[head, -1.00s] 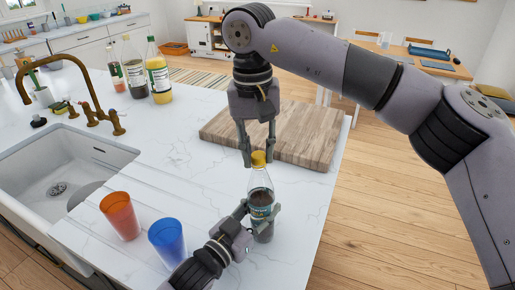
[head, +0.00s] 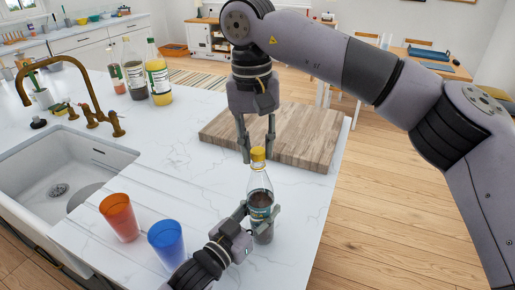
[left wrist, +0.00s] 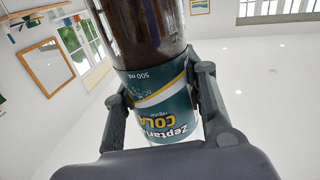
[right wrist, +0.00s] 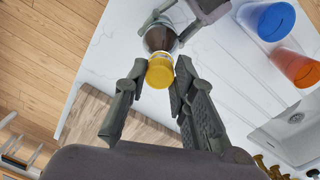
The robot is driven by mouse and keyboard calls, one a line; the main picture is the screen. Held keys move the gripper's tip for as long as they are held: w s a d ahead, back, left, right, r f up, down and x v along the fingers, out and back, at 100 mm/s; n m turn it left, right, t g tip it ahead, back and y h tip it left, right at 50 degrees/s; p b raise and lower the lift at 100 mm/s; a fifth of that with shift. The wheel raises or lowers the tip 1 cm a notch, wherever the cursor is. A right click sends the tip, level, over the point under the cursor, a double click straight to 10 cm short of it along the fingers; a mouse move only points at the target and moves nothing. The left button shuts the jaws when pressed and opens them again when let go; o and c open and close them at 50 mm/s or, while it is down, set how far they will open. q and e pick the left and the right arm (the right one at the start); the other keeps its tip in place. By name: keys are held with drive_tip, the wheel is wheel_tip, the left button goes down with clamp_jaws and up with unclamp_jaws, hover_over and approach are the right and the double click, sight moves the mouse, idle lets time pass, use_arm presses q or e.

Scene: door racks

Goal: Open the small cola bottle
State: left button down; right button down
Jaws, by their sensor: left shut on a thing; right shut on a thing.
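The small cola bottle (head: 259,200) stands upright near the counter's right edge, with dark cola, a teal label and a yellow cap (head: 258,154). My left gripper (head: 262,214) is shut around its labelled body; the left wrist view shows the "Zeptari Cola" label (left wrist: 167,105) between the fingers. My right gripper (head: 257,155) comes from above and is shut on the yellow cap, which also shows between its fingertips in the right wrist view (right wrist: 160,72). The cap sits at the top of the neck; I cannot tell whether it is loose. The left fingers partly hide the lower bottle.
An orange cup (head: 119,217) and a blue cup (head: 167,243) stand left of the bottle. A wooden board (head: 300,135) lies just behind it. A sink (head: 60,175) with a brass tap (head: 95,110) is at the left. Several bottles (head: 145,70) stand at the back.

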sight(256, 150)
use_arm(q)
drive_tip(key=shift+f, duration=0.3)
use_arm(e)
drive_tip(key=shift+r, duration=0.4)
drive_tip(key=shift+w+a+r, duration=0.1)
drive_tip(key=shift+a+r, duration=0.1)
drive_tip(key=shift+r, duration=1.8)
use_arm(q)
drive_tip(key=c, duration=1.3)
unclamp_jaws()
drive_tip(key=o, duration=0.4)
drive_tip(key=shift+r, duration=0.1)
drive_tip(key=shift+c, duration=0.2)
use_arm(e)
drive_tip(key=shift+w, duration=0.1)
use_arm(q)
drive_tip(key=shift+r, duration=0.1)
